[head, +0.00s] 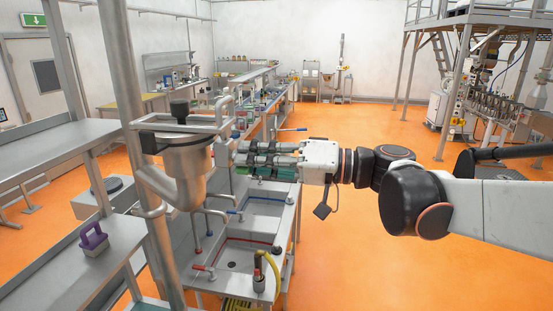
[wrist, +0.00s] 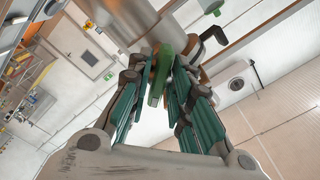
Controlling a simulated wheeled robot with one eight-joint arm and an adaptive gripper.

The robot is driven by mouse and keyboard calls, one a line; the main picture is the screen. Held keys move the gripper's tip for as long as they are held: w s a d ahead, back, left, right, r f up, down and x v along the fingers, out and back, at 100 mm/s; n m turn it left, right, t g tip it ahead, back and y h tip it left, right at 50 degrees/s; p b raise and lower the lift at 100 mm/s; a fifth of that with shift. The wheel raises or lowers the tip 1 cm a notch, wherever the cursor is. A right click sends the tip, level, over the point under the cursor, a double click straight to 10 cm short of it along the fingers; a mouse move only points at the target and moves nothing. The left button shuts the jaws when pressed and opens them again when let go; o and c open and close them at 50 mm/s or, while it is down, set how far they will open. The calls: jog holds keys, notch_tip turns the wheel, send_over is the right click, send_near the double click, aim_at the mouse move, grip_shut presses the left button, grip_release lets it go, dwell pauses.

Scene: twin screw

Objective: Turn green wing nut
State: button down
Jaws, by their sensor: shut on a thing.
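The green wing nut (wrist: 161,76) shows in the wrist view between the fingertips of my gripper (wrist: 164,66), beside a grey metal cylindrical body (wrist: 120,20). My gripper is shut on it. In the head view my gripper (head: 240,153) reaches left, level, to the right side of a steel vessel (head: 186,155) on a pipe frame. The wing nut cannot be made out clearly there, as the fingers and vessel cover it.
A thick steel post (head: 125,90) stands left of the vessel. Below my gripper is a steel sink bench (head: 255,225) with red and blue taps. Orange floor (head: 370,270) is open to the right.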

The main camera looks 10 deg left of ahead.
jog(key=shift+m+b, duration=1.35)
jog(key=shift+m, duration=2.35)
jog(key=c, duration=1.6)
grip_release()
jog(key=shift+c, duration=0.2)
jog(key=d, duration=1.2)
jog(key=shift+s, duration=0.45)
